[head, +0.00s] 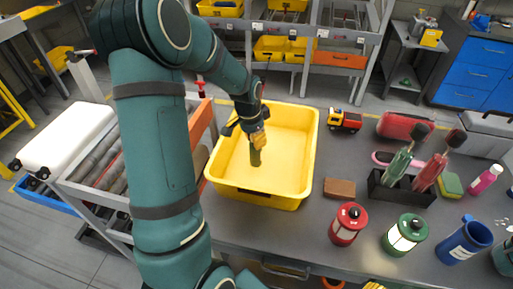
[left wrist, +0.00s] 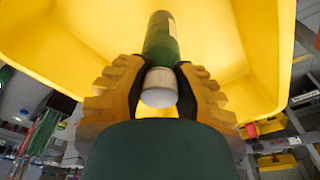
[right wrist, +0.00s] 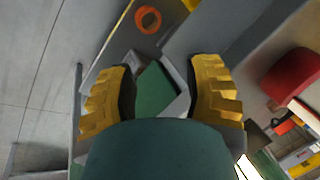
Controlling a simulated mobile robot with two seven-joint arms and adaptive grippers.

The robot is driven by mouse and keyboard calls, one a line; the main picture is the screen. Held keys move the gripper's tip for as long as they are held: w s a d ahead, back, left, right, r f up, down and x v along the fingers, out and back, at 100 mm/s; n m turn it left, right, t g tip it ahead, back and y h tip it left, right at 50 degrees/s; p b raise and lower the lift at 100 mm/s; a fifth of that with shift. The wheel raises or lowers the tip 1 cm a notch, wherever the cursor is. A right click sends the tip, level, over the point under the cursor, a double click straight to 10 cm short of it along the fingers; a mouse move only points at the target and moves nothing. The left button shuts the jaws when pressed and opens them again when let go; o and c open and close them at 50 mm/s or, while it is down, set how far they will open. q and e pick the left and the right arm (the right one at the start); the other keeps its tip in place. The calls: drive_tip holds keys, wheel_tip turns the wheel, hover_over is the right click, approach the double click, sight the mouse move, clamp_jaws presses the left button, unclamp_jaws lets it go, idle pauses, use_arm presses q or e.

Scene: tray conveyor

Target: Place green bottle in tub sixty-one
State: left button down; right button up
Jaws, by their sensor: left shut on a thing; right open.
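The yellow tub (head: 285,160) stands on the grey table; whether it is tub sixty-one I cannot tell, as no number shows. My left gripper (head: 257,138) is inside the tub's outline, shut on the green bottle (head: 255,156), which hangs below the fingers. In the left wrist view the bottle (left wrist: 161,45) sits between both yellow fingers (left wrist: 160,88), its white end toward the camera and the yellow tub wall (left wrist: 230,50) beyond it. Whether the bottle touches the tub floor I cannot tell. My right gripper (right wrist: 160,85) is open, with nothing held between its fingers.
A roller conveyor (head: 100,170) lies left. Shelves with yellow bins (head: 270,48) stand behind.

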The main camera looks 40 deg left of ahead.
sight(250, 146)
use_arm(q)
wheel_tip(250, 146, down, 3)
drive_tip(key=shift+w+f, duration=0.1)
drive_tip(key=shift+f, duration=0.3)
drive_tip(key=shift+b, duration=0.3)
drive_tip(key=c, duration=0.8)
unclamp_jaws()
drive_tip(key=shift+f, duration=0.15)
drive_tip(key=shift+r, duration=0.45)
drive_tip(key=r, duration=0.3)
drive_tip(key=s+r+p, duration=0.1)
drive_tip(key=r, duration=0.3)
drive_tip(key=s+r, duration=0.1)
drive_tip(key=r, duration=0.3)
drive_tip(key=shift+a+r, duration=0.2)
drive_tip(key=shift+a, duration=0.05)
